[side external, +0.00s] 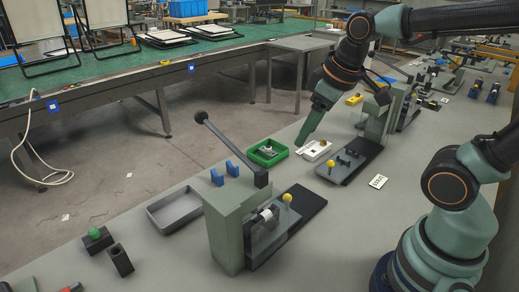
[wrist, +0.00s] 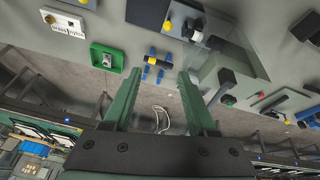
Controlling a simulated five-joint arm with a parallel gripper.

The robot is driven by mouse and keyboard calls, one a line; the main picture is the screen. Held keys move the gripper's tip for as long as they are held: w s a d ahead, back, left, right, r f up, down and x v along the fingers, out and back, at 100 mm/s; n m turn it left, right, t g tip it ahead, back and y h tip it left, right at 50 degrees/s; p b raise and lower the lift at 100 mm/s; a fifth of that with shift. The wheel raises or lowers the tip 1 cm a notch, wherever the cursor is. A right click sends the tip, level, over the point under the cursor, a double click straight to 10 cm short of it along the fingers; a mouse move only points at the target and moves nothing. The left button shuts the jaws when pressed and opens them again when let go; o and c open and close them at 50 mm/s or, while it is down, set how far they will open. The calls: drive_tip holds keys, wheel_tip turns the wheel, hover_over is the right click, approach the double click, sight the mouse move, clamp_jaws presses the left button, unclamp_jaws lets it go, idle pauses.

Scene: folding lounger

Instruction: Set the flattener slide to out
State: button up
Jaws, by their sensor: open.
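The nearer lever press (side external: 228,230) has a grey body and a raised lever (side external: 232,150) with a black ball. Beside it, a dark slide plate (side external: 308,205) carries a yellow knob (side external: 287,197), also seen in the wrist view (wrist: 167,26), next to a white roller (side external: 266,214). A second station (side external: 375,122) has a dark base (side external: 362,168) and a yellow knob (side external: 331,163). No readable label shows which is the flattener. My gripper (side external: 310,128) is open and empty, in the air behind the press; its fingers also show in the wrist view (wrist: 158,85).
Around the bench are a green tray (side external: 281,154), a white box (side external: 324,151), blue holders (side external: 232,168), a grey tray (side external: 160,222) and a white card (side external: 378,182). A green-topped table (side external: 120,72) stands across the floor.

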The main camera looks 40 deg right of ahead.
drive_tip(key=w+f+n+g, duration=0.65)
drive_tip(key=f+n, duration=0.35)
drive_tip(key=n, duration=0.3)
drive_tip(key=s+f, duration=0.1)
drive_tip(key=f, duration=0.6)
drive_tip(key=s+f, duration=0.1)
drive_tip(key=f, duration=0.3)
drive_tip(key=shift+s+a, duration=0.25)
drive_tip(key=shift+s, duration=0.1)
clamp_jaws()
drive_tip(key=shift+r, duration=0.1)
idle(0.4)
